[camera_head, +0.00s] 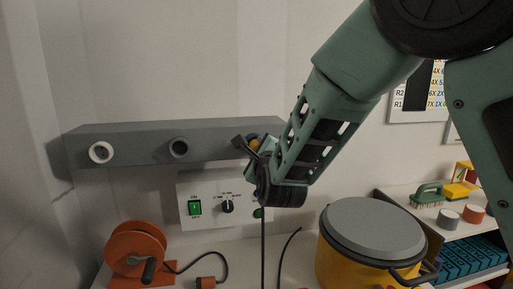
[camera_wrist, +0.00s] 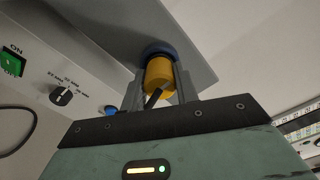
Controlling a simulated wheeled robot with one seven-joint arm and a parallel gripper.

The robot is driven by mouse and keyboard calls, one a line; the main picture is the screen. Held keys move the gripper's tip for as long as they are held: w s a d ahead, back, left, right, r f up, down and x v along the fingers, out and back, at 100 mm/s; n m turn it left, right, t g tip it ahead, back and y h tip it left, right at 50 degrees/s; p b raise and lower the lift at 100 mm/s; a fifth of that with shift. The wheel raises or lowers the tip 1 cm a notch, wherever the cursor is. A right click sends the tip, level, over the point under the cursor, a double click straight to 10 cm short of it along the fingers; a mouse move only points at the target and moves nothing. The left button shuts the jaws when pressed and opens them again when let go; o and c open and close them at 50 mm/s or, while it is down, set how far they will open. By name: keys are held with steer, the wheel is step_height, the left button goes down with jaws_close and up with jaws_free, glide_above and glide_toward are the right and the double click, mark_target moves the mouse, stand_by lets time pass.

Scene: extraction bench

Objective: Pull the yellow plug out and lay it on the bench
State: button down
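The yellow plug (camera_wrist: 160,77) sits at a dark blue socket ring (camera_wrist: 157,48) on the grey rail, with a dark cable stub at its near end. In the head view only a small bit of the plug (camera_head: 254,144) shows, at the rail's right part. My gripper (camera_wrist: 160,80) has one finger on each side of the plug, and both appear to touch it. In the head view my gripper (camera_head: 250,146) is at the rail and hides much of the socket. The bench (camera_head: 225,243) lies below.
The grey rail (camera_head: 130,143) has two other sockets to the left. A control box (camera_head: 208,190) with a green switch is below it. An orange reel (camera_head: 135,248) and a yellow pot (camera_head: 345,252) with a grey lid stand on the bench, with cables between them.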

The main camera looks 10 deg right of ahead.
steer(key=shift+s+b, duration=0.35)
steer(key=shift+s, duration=0.45)
steer(key=shift+s, duration=0.35)
steer(key=shift+s+a+b, duration=0.1)
steer(key=shift+s+b, duration=0.55)
steer(key=shift+s, duration=0.75)
steer(key=shift+s, duration=0.1)
